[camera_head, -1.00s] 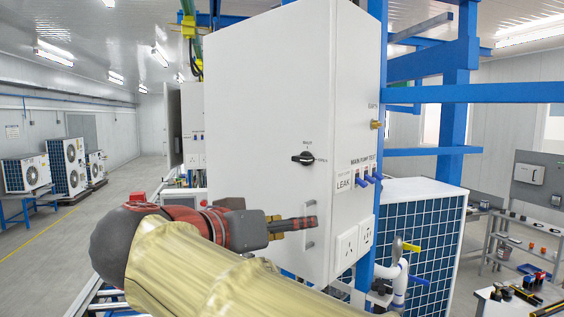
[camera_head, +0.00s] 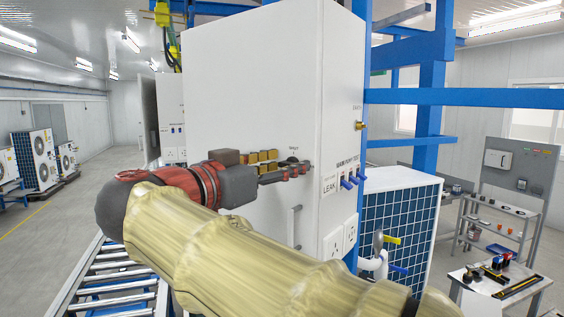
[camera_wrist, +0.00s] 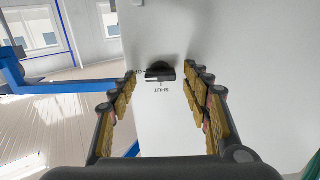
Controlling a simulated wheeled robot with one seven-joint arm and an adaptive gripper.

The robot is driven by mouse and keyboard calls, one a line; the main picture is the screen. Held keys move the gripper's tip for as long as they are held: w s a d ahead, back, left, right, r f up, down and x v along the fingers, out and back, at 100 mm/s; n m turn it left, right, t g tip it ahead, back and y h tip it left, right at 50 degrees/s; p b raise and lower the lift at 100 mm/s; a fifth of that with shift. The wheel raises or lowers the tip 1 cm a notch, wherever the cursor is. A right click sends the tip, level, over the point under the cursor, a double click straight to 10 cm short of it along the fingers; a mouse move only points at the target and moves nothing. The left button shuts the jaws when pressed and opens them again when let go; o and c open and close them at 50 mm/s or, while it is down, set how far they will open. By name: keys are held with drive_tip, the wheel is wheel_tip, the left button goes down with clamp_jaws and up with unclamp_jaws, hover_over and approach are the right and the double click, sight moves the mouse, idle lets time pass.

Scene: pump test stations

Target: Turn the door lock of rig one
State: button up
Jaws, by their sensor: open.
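The door lock is a black rotary knob (camera_wrist: 160,72) on the white cabinet door (camera_head: 240,75). In the wrist view it lies between my fingers, near their tips. Its bar lies level. An upside-down label reading SHUT is just below it, and a partly hidden label is to its left. In the head view the knob is mostly hidden behind my gripper (camera_head: 290,167). My gripper is open, one row of padded fingers on each side of the knob. I see space between the pads and the knob, with no contact visible.
A vertical door handle (camera_head: 296,227) is below my gripper. Blue switches (camera_head: 346,184), a LEAK label and sockets (camera_head: 340,241) are on the cabinet's right side. Blue frame beams (camera_head: 450,97) stand behind it. A roller conveyor (camera_head: 110,270) is at lower left.

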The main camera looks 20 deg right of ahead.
drive_tip(key=shift+c, duration=1.2)
drive_tip(key=c, duration=0.9)
